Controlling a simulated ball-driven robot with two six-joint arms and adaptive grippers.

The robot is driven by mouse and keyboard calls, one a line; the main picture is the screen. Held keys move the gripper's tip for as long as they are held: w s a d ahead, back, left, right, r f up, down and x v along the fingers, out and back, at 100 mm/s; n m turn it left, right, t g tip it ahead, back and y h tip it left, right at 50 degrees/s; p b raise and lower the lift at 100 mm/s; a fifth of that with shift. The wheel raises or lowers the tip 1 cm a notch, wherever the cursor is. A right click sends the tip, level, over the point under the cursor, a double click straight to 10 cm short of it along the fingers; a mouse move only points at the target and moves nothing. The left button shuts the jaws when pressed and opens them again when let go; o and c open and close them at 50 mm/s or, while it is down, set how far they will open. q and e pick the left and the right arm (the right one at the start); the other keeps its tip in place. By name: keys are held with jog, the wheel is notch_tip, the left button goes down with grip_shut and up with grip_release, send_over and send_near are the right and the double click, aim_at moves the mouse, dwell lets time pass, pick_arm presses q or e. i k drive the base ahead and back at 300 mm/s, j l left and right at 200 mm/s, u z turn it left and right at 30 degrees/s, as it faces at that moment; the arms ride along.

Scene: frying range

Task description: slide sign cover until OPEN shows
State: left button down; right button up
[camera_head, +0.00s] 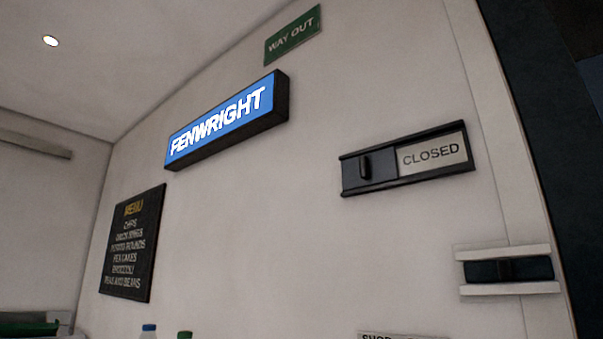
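The sliding sign (407,158) is a dark rectangular frame on the white wall, right of the middle of the head view. Its cover (378,168) is a dark panel over the left part of the frame. An upright dark knob (365,165) stands out from the cover. The word CLOSED (431,155) shows on a pale plate at the right; the word OPEN is not visible. Neither of my grippers is in the view.
A lit blue FENWRIGHT sign (220,122) juts from the wall. A green WAY OUT sign (293,37) is above and a MENU board (132,244) at the left. A pale-and-dark bracket (508,270) sits lower right. The wall around the sliding sign is clear.

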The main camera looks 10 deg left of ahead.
aim_at(378, 167)
jog(key=i+j, duration=0.15)
jog(key=j, duration=0.3)
jog(key=i+j+z, duration=0.15)
jog(key=j, duration=0.3)
jog(key=i+j, duration=0.15)
jog(key=j, duration=0.35)
jog(key=i+j+z, duration=0.1)
jog(key=j, duration=0.35)
jog(key=i+j+z, duration=0.1)
jog(key=j, duration=0.4)
jog(key=i+j, duration=0.2)
jog(key=j, duration=0.3)
jog(key=z, duration=0.05)
